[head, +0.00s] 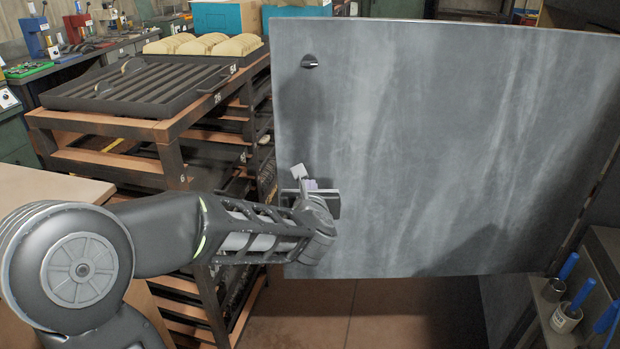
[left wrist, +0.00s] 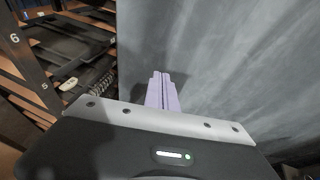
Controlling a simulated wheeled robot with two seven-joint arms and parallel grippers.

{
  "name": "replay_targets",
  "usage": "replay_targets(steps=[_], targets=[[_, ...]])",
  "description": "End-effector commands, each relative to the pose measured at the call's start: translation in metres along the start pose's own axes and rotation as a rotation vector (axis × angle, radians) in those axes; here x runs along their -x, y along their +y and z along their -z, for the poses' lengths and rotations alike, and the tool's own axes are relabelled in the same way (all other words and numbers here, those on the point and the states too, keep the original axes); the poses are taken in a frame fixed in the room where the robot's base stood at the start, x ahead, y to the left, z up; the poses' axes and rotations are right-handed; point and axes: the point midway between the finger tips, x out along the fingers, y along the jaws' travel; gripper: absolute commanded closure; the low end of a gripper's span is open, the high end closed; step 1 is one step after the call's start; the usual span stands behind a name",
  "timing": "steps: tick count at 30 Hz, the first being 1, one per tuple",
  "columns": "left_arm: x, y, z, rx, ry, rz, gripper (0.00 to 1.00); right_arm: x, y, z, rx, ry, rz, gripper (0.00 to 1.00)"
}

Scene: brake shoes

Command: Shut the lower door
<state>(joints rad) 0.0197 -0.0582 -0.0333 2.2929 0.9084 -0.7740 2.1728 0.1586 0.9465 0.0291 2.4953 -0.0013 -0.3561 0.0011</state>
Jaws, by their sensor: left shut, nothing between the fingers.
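A large grey metal door (head: 440,140) stands open and fills the right half of the head view, with a small dark knob (head: 310,61) near its upper left corner. Its grey face (left wrist: 230,60) also fills the right of the left wrist view. My left gripper (head: 305,184) is in front of the door near its lower left edge. Its pale purple fingers (left wrist: 162,90) are together and empty, pointing at the door face. I cannot tell whether the fingertips touch it. My right gripper is not in view.
A rack (head: 165,130) with numbered shelves and a slotted tray (head: 150,85) stands close to the left of the door. Blue-handled brushes in cups (head: 566,317) stand on a ledge at the lower right. Brown floor (head: 350,312) shows below the door.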

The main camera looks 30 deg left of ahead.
Motion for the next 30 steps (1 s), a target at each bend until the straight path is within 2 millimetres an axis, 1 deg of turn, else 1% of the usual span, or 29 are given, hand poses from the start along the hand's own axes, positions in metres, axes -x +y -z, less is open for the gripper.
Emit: replay_targets(steps=[1, 6, 9, 23, 26, 30], targets=[[-0.007, 0.0, -0.005, 0.0, 0.002, -0.001, 1.0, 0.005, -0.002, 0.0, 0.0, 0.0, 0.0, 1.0], [-0.023, 0.0, -0.009, 0.0, 0.001, -0.001, 1.0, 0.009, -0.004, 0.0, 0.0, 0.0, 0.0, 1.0], [-0.026, 0.0, -0.01, 0.0, -0.001, 0.0, 1.0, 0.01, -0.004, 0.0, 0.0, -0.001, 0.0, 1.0], [-0.03, 0.001, -0.01, 0.0, -0.001, 0.003, 1.0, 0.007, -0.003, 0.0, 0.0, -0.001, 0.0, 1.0], [-0.036, 0.003, -0.011, -0.002, -0.001, 0.01, 1.0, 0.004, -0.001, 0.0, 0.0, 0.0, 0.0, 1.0], [-0.052, 0.009, -0.014, -0.009, -0.002, 0.029, 1.0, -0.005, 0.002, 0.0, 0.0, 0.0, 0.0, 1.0]])
